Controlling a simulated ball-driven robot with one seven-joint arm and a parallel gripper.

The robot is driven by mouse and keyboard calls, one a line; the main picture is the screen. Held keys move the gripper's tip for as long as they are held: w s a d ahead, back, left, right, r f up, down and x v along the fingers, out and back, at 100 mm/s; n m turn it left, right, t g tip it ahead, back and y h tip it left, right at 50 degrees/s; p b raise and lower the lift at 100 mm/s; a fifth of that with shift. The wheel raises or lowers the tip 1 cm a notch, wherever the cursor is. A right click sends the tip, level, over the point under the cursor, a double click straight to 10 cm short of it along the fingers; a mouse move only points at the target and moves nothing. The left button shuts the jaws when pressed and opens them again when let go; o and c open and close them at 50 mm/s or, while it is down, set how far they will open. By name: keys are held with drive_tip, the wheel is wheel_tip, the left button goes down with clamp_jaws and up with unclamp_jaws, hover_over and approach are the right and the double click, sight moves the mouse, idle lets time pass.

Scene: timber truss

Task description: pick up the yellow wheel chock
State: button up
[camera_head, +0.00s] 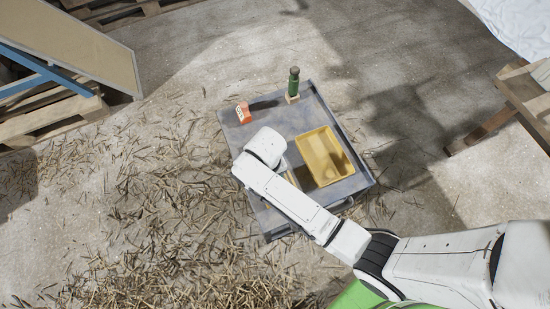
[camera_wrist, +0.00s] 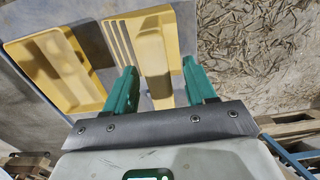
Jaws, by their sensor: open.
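The yellow wheel chock (camera_wrist: 150,50) shows in the wrist view, a ribbed wedge lying on the grey table top. My gripper (camera_wrist: 160,66) is open, with one green finger on each side of the chock's near part. I cannot tell whether the fingers touch it. In the head view my arm hides the gripper and nearly all of the chock; only a thin yellow sliver (camera_head: 292,176) shows beside the arm.
A yellow tray (camera_head: 343,148) lies right of my arm on the grey table (camera_head: 235,135), close beside the chock. An orange block (camera_head: 243,113) and a green bottle-like thing (camera_head: 294,82) stand at the far side. Wood chips litter the floor at left; pallets stand beyond.

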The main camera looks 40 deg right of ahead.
drive_tip(key=shift+f, duration=0.85)
drive_tip(key=shift+s, duration=0.1)
clamp_jaws()
idle(0.7)
